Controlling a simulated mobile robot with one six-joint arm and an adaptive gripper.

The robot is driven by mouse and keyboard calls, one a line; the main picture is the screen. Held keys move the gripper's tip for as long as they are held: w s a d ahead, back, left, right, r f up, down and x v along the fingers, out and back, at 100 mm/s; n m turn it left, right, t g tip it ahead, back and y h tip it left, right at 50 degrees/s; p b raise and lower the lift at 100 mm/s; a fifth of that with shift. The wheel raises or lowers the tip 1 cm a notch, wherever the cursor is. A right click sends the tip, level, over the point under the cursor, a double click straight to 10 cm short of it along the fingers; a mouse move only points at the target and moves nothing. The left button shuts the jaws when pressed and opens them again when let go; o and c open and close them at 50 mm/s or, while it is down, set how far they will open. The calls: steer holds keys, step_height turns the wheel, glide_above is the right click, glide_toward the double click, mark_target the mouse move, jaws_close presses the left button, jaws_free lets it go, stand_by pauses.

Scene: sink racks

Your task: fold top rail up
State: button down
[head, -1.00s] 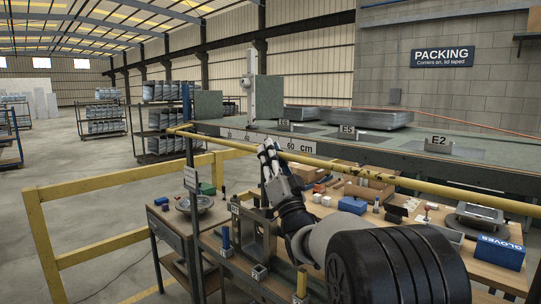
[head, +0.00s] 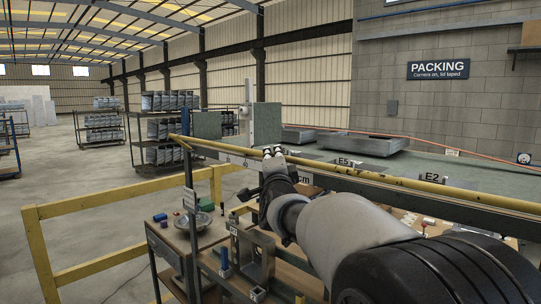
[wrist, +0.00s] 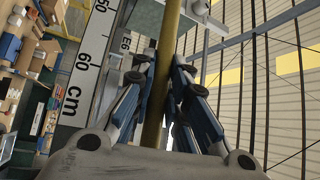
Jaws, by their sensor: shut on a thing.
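The top rail is a long yellow bar (head: 405,181) running along the front edge of the green packing bench, from the post at left towards the lower right. In the head view my gripper (head: 272,151) is at the rail, left of the middle, with my arm reaching up from the lower right. In the wrist view the rail (wrist: 172,25) passes between the two blue-and-grey fingers of my gripper (wrist: 166,75), which are closed around it. The fingertips' exact contact is partly hidden.
The bench top (head: 440,160) behind the rail holds grey metal trays (head: 363,144) and tags. A ruler strip (wrist: 85,65) lies beside the rail. Below are a lower worktable, a grey metal frame (head: 252,255) and a small side table. A yellow guardrail (head: 110,202) stands at left.

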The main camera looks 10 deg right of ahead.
steer(key=w+d+r+m+g+y+p, duration=0.1)
steer(key=w+d+r+m+g+p, duration=0.3)
steer(key=p, duration=1.8)
steer(key=shift+w+d+r+m+g+y, duration=0.15)
steer(key=shift+w+d+m+g+y, duration=0.2)
steer(key=shift+d+m+g, duration=0.95)
steer(key=shift+a+p, duration=0.1)
steer(key=shift+p, duration=0.2)
steer(key=c, duration=1.6)
jaws_free()
steer(key=shift+f, duration=0.2)
steer(key=shift+o, duration=0.2)
steer(key=shift+y, duration=0.25)
